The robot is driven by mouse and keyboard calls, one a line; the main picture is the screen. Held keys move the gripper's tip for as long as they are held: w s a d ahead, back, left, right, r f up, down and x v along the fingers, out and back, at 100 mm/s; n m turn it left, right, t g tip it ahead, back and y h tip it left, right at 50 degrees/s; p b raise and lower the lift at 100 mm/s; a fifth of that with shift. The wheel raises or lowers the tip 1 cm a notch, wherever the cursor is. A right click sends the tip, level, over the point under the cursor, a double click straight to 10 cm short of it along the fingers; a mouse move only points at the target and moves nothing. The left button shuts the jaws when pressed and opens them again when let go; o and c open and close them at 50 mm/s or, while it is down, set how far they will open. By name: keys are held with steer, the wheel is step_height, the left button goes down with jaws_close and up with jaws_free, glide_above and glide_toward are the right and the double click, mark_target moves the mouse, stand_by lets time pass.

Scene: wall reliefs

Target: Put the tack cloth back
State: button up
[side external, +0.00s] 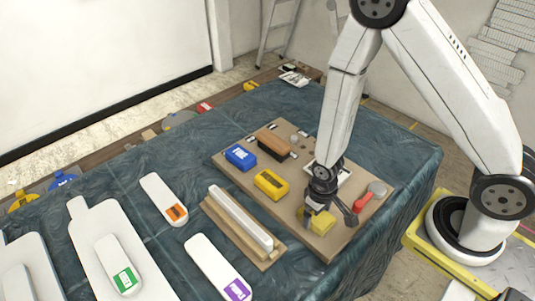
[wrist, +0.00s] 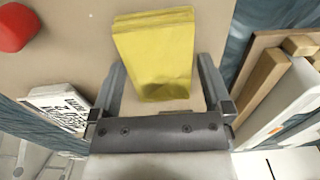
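The tack cloth, a yellow folded pad (side external: 321,222), lies at the near right part of the brown board (side external: 300,233), below my gripper. In the wrist view the yellow cloth (wrist: 158,55) sits between the two fingers. My gripper (side external: 328,215) is low over the board and open, with one finger on each side of the cloth. The wrist view shows the open gripper (wrist: 161,68) with narrow gaps between fingers and cloth. I cannot tell whether the cloth touches the board all over.
The board also holds a blue block (side external: 240,156), a yellow block (side external: 271,185), a brown-topped brush (side external: 273,142) and a red-handled tool (side external: 370,195). A long white strip on wood (side external: 240,216) lies at its left. White boards with coloured labels lie farther left.

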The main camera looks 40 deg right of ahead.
steer(key=shift+r, duration=0.1)
step_height(320, 180, up, 12)
stand_by(1.2)
steer(key=shift+r, duration=0.1)
stand_by(0.5)
steer(key=d+r+t, duration=0.2)
steer(key=d+r, duration=0.2)
steer(key=r, duration=0.2)
steer(key=shift+w+d+r+t, duration=0.3)
steer(key=shift+d+r, duration=0.1)
stand_by(1.0)
